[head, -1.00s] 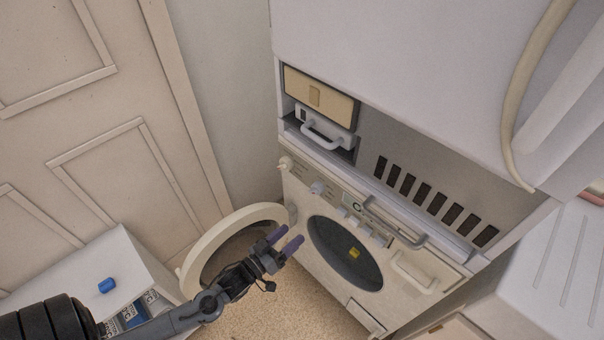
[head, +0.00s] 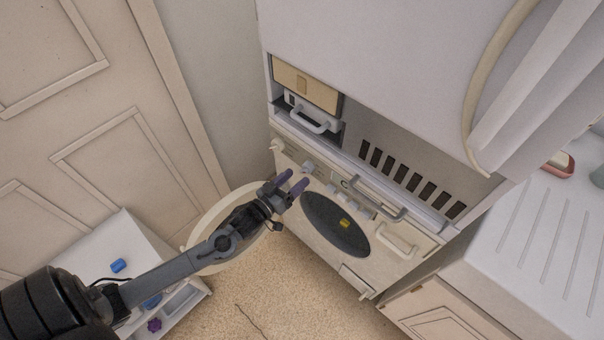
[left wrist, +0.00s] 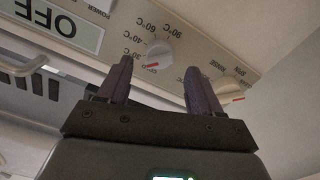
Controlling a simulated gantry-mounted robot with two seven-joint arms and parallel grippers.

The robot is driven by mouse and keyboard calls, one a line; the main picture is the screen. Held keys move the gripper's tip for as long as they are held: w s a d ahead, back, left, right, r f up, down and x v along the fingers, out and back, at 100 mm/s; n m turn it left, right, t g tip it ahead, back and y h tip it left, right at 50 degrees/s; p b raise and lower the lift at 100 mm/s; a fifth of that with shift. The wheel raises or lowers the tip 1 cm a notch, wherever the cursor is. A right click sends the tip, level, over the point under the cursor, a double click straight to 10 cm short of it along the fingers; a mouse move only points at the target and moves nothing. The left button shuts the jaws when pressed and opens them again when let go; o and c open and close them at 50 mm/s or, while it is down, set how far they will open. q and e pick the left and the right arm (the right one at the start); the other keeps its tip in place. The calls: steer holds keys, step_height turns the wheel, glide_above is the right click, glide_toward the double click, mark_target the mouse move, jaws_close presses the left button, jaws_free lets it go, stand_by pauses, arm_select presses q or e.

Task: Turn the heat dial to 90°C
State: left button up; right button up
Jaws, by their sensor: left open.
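The heat dial (left wrist: 158,57) is a white round knob on the washer's panel. Labels for 30, 40, 60 and 90°C curve around it in the left wrist view. Its red mark points to the lower left, away from the 90°C label, by a small word that I cannot read surely. In the head view the dial (head: 308,167) sits just beyond my left gripper (head: 293,181). My left gripper is open and empty. In the left wrist view its fingertips (left wrist: 158,65) appear on either side of the dial; contact is not visible. My right gripper is out of view.
A second knob (left wrist: 232,92) with rinse and spin labels is beside the right finger. An OFF display (left wrist: 55,18) is at upper left. The washer's round door (head: 215,225) stands open under my left arm. A white cabinet (head: 90,250) stands at lower left.

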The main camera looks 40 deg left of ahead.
mark_target(303, 172)
arm_select(q)
steer(key=shift+w+d+b, duration=0.1)
steer(key=shift+w+b, duration=0.25)
steer(key=shift+w, duration=1.6)
steer(key=c, duration=1)
steer(key=shift+c, duration=0.2)
